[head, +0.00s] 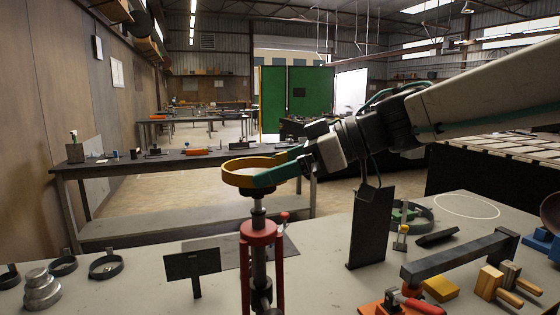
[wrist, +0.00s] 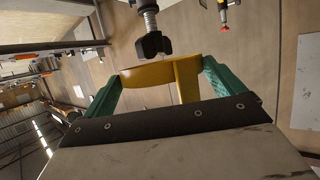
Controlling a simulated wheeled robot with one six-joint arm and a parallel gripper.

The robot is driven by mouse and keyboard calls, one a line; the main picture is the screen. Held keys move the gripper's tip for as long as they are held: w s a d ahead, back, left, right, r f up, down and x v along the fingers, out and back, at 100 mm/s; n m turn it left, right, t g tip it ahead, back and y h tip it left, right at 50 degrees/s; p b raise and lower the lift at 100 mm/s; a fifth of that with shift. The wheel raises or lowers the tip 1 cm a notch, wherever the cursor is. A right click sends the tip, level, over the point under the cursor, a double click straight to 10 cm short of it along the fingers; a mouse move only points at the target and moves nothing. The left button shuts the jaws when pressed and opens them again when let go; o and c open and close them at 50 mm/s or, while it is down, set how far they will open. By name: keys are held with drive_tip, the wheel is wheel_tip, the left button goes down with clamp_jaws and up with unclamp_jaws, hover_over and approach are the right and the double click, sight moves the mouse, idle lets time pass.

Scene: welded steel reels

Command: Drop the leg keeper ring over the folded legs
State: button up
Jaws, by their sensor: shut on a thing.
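The yellow leg keeper ring (head: 232,178) is held level in my gripper (head: 275,168), whose green fingers are shut on it. In the head view the ring appears just above the dark knob (head: 257,192) on top of an upright metal shaft. Below on that shaft sit a red collar (head: 261,231) and red folded legs (head: 279,275) pointing down. In the wrist view the ring (wrist: 150,77) spans between both green fingers (wrist: 165,88), with the dark knob (wrist: 153,44) and threaded shaft beyond it. Whether the ring is centred over the knob I cannot tell.
A dark upright plate (head: 371,228) stands right of the shaft, and a small dark plate (head: 193,264) to its left. Dark rings (head: 106,264) and stacked metal discs (head: 42,289) lie at left. A steel bar fixture (head: 460,255) and yellow-handled tools (head: 490,282) crowd the right.

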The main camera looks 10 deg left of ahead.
sight(265, 190)
drive_tip(key=shift+d+f, duration=0.15)
drive_tip(key=shift+f, duration=1.55)
drive_tip(key=o, duration=0.7)
drive_tip(key=shift+c, duration=0.2)
wheel_tip(265, 190, up, 8)
